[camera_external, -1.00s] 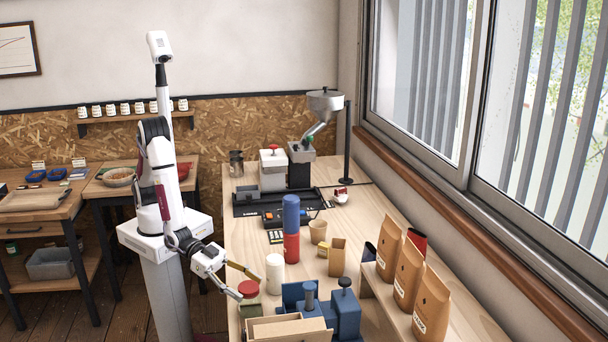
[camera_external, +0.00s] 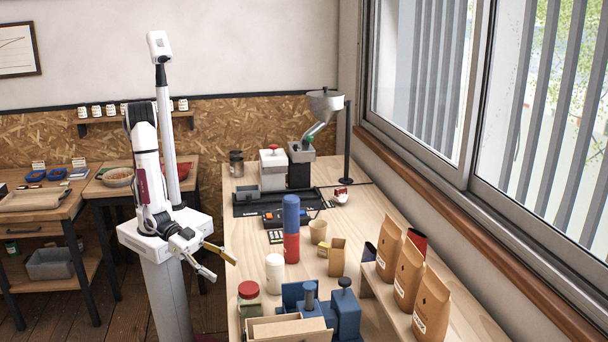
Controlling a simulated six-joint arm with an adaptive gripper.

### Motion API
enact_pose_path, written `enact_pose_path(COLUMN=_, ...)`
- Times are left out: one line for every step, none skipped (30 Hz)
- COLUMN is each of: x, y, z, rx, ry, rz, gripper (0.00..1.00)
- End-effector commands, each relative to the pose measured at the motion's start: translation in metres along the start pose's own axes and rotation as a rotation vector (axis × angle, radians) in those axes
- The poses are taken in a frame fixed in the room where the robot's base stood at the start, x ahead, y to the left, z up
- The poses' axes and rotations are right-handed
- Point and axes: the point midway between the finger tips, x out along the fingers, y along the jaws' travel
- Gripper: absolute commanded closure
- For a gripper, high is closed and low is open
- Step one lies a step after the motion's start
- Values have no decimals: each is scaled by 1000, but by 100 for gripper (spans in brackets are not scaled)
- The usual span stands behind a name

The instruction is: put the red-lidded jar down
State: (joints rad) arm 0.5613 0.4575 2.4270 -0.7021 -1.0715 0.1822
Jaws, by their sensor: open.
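The red-lidded jar (camera_external: 249,300) stands upright on the near left part of the wooden table, close to its left edge. Its body looks greenish and its lid is red. My gripper (camera_external: 226,268) is open and empty, up and to the left of the jar and apart from it. Its two fingers are spread, one yellowish and one pale.
A white jar (camera_external: 275,273) and a red and blue cylinder (camera_external: 291,228) stand behind the red-lidded jar. A blue press-like device (camera_external: 345,312) and an open tan box (camera_external: 287,329) are to its right and front. Brown bags (camera_external: 408,274) line the window side.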

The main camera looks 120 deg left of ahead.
Motion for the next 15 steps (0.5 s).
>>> enact_pose_path(x=-7, y=1, z=0, rx=1, ry=1, rz=3, gripper=43)
enact_pose_path(x=-10, y=1, z=0, rx=1, ry=0, rz=3, gripper=43)
enact_pose_path(x=-13, y=1, z=0, rx=0, ry=0, rz=1, gripper=43)
enact_pose_path(x=-16, y=1, z=0, rx=0, ry=0, rz=1, gripper=43)
enact_pose_path(x=-18, y=1, z=0, rx=0, ry=0, rz=1, gripper=43)
enact_pose_path(x=-20, y=1, z=0, rx=0, ry=0, rz=2, gripper=43)
enact_pose_path(x=-22, y=1, z=0, rx=1, ry=0, rz=2, gripper=43)
enact_pose_path(x=-23, y=1, z=0, rx=1, ry=0, rz=2, gripper=43)
enact_pose_path(x=-24, y=0, z=0, rx=0, ry=0, rz=1, gripper=43)
enact_pose_path(x=-25, y=0, z=0, rx=0, ry=0, rz=1, gripper=43)
enact_pose_path(x=-25, y=0, z=0, rx=0, ry=0, rz=0, gripper=43)
enact_pose_path(x=-26, y=0, z=0, rx=0, ry=0, rz=0, gripper=43)
enact_pose_path(x=-26, y=0, z=0, rx=0, ry=0, rz=0, gripper=43)
enact_pose_path(x=-26, y=0, z=0, rx=0, ry=0, rz=0, gripper=43)
enact_pose_path(x=-26, y=0, z=0, rx=0, ry=0, rz=0, gripper=43)
